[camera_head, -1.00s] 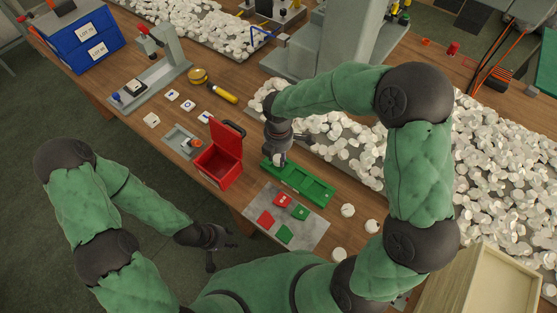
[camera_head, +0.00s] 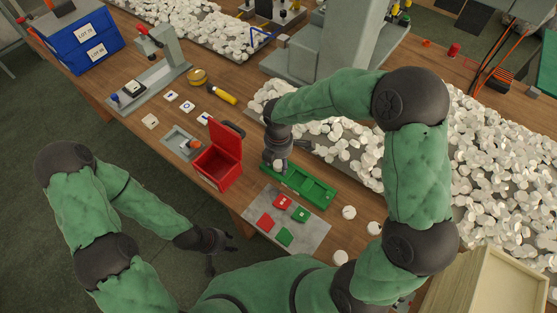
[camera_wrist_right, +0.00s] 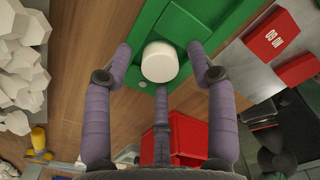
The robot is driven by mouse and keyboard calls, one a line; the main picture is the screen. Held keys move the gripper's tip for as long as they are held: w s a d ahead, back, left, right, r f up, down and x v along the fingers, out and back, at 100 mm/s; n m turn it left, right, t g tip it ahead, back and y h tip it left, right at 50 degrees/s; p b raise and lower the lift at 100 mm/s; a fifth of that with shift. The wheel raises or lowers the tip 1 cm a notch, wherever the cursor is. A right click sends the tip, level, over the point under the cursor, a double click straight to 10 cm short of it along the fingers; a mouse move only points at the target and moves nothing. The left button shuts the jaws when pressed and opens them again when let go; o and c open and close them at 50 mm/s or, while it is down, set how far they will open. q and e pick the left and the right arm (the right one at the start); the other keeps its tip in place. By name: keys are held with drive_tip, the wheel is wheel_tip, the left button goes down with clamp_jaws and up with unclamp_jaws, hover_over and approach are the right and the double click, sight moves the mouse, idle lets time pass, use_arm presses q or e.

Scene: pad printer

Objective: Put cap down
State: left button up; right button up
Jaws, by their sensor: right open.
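A white cap (camera_wrist_right: 160,62) sits at the near end of the green tray (camera_wrist_right: 215,18) in the right wrist view, with the fingers standing apart around it. In the head view the cap (camera_head: 279,166) shows as a small pale patch under my right gripper (camera_head: 278,160). The right gripper is open, pointing down over the left end of the green tray (camera_head: 318,191). Whether a finger still touches the cap cannot be told. My left gripper (camera_head: 222,252) is empty, with fingers spread, off the table's front edge.
An open red box (camera_head: 220,172) stands left of the tray. A grey plate (camera_head: 265,205) with red and green pieces lies in front. Several loose white caps (camera_head: 349,212) lie to the right. Heaps of white caps (camera_head: 500,170) fill the back and right.

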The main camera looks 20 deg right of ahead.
sight(278, 164)
wheel_tip(278, 164, up, 12)
drive_tip(key=p, duration=0.5)
drive_tip(key=shift+r, duration=0.2)
drive_tip(key=shift+f, duration=0.1)
